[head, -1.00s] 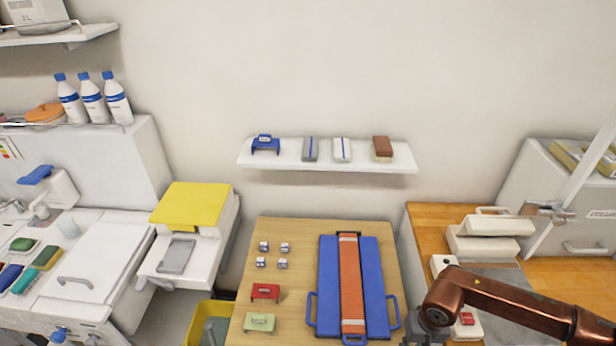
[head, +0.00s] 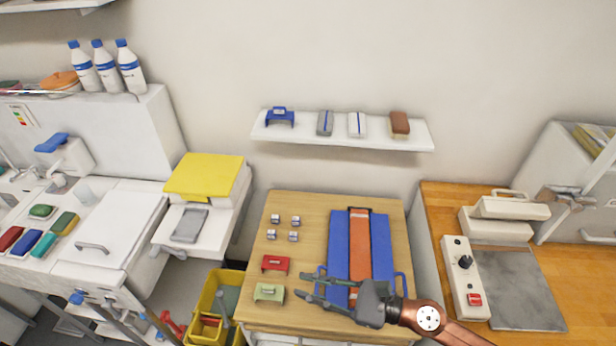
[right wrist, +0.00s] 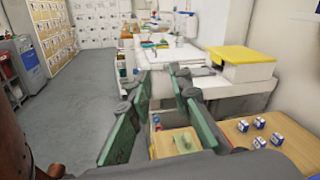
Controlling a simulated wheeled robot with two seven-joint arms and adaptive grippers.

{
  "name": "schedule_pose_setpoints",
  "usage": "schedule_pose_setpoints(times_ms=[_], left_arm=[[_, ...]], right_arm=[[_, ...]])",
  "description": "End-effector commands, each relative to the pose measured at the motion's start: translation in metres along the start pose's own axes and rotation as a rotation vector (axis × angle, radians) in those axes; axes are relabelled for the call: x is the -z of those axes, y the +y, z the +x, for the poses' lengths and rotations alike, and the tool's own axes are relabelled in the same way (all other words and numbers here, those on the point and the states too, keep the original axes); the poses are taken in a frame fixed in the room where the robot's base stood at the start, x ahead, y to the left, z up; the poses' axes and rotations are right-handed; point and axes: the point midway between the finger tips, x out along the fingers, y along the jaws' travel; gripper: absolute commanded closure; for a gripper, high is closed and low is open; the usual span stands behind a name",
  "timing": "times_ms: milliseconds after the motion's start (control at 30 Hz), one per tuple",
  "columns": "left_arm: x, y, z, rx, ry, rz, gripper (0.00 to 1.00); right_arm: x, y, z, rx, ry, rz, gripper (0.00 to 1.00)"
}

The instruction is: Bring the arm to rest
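My right arm comes in from the bottom right of the head view. Its gripper (head: 302,285) is over the front part of the wooden table, across the lower end of the blue and orange folded piece (head: 360,245). The fingers point left, near the green bracket (head: 269,292) and the red bracket (head: 275,263). In the right wrist view the two green-padded fingers (right wrist: 160,90) stand apart with nothing between them. The gripper is open and empty. My left arm and gripper are not in view.
Several small white-and-blue boxes (head: 293,236) lie on the wooden table (head: 310,210). A wall shelf (head: 340,143) holds a blue bracket and small blocks. A yellow bin (head: 205,310) stands left of the table. An orange-topped counter (head: 560,275) with a control box (head: 462,275) is at right.

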Motion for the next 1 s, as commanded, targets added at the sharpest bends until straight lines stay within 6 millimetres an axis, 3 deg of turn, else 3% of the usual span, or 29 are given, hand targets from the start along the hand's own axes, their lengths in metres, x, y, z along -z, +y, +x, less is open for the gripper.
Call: schedule_pose_setpoints(times_ms=[67, 167, 200, 300, 367, 467, 567, 700, 767, 800, 1000], left_arm=[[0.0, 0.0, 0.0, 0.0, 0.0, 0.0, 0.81], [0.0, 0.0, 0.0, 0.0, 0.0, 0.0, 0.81], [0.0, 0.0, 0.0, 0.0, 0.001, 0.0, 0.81], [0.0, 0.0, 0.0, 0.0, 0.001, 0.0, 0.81], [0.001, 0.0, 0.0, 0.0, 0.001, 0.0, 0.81], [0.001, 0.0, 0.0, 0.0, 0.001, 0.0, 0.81], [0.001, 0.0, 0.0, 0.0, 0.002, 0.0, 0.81], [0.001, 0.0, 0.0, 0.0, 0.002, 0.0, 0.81], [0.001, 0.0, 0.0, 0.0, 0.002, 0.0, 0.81], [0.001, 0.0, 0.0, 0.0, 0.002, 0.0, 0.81], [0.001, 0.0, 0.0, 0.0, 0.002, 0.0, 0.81]], right_arm=[[-0.024, -0.045, -0.011, 0.202, -0.143, 0.302, 0.81], [-0.025, -0.107, -0.048, 0.453, -0.321, 0.695, 0.81], [-0.016, -0.128, -0.068, 0.547, -0.39, 0.843, 0.81], [0.02, -0.164, -0.121, 0.765, -0.555, 1.183, 0.81], [0.048, -0.175, -0.153, 0.886, -0.649, 1.365, 0.81], [0.101, -0.175, -0.204, 1.081, -0.804, 1.64, 0.81], [0.154, -0.157, -0.25, 1.272, -0.961, 1.884, 0.81], [0.224, -0.104, -0.303, 1.546, -1.184, 2.174, 0.81], [0.249, -0.075, -0.321, 1.663, -1.28, 2.275, 0.81], [0.263, -0.055, -0.331, -1.672, 1.289, -2.244, 0.81], [0.303, 0.028, -0.358, -1.531, 1.181, -1.877, 0.81]])
